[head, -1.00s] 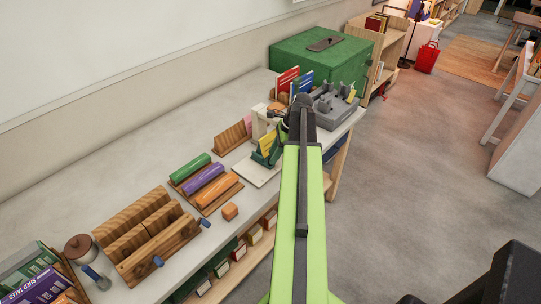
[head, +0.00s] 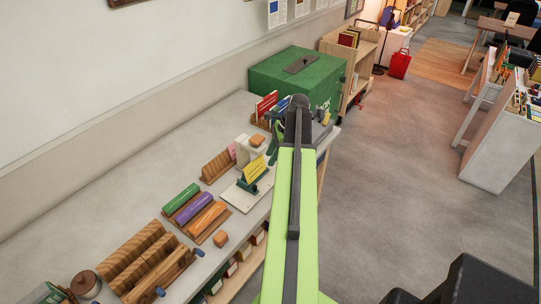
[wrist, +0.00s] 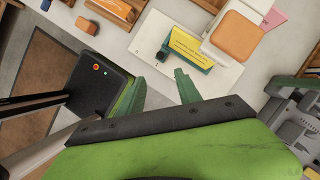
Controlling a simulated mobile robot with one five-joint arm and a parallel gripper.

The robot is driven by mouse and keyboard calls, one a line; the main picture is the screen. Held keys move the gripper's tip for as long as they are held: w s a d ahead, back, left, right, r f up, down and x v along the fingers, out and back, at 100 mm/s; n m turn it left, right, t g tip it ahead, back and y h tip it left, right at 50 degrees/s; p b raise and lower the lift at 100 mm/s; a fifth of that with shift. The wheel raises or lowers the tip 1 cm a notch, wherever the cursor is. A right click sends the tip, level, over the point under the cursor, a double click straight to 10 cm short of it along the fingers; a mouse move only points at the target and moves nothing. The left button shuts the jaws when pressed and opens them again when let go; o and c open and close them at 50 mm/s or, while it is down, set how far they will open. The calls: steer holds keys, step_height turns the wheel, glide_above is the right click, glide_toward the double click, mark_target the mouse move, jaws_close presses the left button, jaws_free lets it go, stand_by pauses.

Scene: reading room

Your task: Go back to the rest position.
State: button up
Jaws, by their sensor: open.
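My gripper (wrist: 160,76) is open in the wrist view, with its two green fingers apart and nothing between them. It is above the edge of a white board (wrist: 150,45) bearing a green stand with a yellow card (wrist: 190,47). In the head view my lime arm reaches forward along the bench's right side and hides most of the gripper. The white board (head: 238,200) and the yellow card (head: 254,168) show just left of the arm.
A grey tool tray (wrist: 297,125) is partly in view. Open floor (head: 400,170) lies right of the bench.

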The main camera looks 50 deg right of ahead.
steer(key=w+a+f+n+g+b, duration=0.1)
steer(key=w+a+n, duration=0.1)
steer(key=w+a, duration=0.45)
steer(key=w+a+n, duration=0.2)
steer(key=w+a, duration=0.2)
steer(key=a, duration=0.6)
steer(key=w+a+f+n+g+b, duration=0.1)
steer(key=w+a+n, duration=0.1)
steer(key=w+a, duration=0.45)
steer(key=s+a+f+n, duration=0.1)
steer(key=a+n, duration=0.3)
steer(key=a, duration=0.5)
steer(key=s+a+f+n+g+h, duration=0.1)
steer(key=a+n, duration=0.4)
steer(key=a, duration=0.5)
steer(key=s+a+f+n+h+b, duration=0.1)
steer(key=a+n, duration=0.4)
steer(key=a, duration=0.5)
steer(key=shift+s+a+g, duration=0.15)
steer(key=shift+s+g, duration=0.15)
steer(key=shift+s, duration=0.1)
steer(key=shift+s+d+n+h, duration=0.2)
steer(key=shift+d+n, duration=0.15)
steer(key=shift+n, duration=0.8)
steer(key=shift+s+d+n+h, duration=0.2)
steer(key=shift+d+n, duration=0.2)
steer(key=shift+n, duration=0.8)
steer(key=shift+s+d+n+h, duration=0.1)
steer(key=shift+d+n+h, duration=0.2)
steer(key=shift+n, duration=0.85)
